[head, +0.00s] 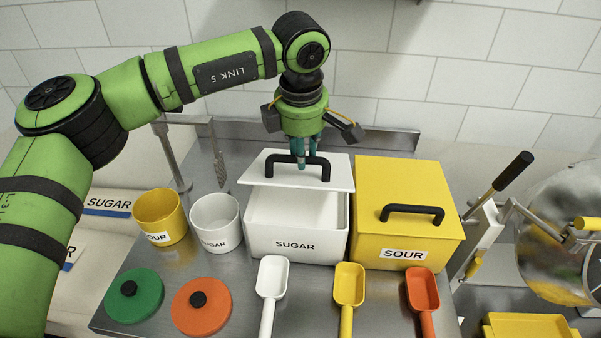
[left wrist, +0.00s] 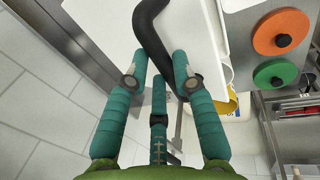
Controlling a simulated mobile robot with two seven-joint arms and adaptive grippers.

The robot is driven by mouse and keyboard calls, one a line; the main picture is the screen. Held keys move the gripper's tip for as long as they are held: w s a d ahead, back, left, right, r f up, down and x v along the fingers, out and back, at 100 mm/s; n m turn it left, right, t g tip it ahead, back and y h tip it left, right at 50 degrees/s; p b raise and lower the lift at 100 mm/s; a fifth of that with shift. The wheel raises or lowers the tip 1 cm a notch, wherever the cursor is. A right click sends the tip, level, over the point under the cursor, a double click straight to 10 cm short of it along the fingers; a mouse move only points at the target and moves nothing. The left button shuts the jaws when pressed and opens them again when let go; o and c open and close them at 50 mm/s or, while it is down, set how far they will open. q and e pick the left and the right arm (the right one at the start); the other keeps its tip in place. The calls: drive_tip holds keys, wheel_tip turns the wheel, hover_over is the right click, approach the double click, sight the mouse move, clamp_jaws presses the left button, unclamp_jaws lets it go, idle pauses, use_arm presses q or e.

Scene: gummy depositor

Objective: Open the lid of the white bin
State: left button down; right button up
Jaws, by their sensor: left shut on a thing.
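The white bin (head: 296,243), labelled SUGAR, stands on the steel table with its front and part of its inside showing. Its white lid (head: 262,174) is raised off the front of the bin and sits over its rear part; whether it still touches the rear rim I cannot tell. My left gripper (head: 306,160) points down and is shut on the lid's black handle (head: 325,170). In the left wrist view, the green fingers lie around the black handle (left wrist: 150,32), with the white lid (left wrist: 205,40) beside it. My right gripper is not in view.
The yellow SOUR bin (head: 406,185), lid on, stands close at the right. A yellow cup (head: 158,208) and white cup (head: 212,212) stand at the left. Scoops (head: 271,275) and round green (head: 148,305) and orange (head: 212,318) lids lie in front. The tiled wall is behind.

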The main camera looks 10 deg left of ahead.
use_arm(q)
drive_tip(key=shift+w+r+p, duration=1.05)
drive_tip(key=shift+w+r, duration=0.6)
drive_tip(key=shift+w, duration=0.2)
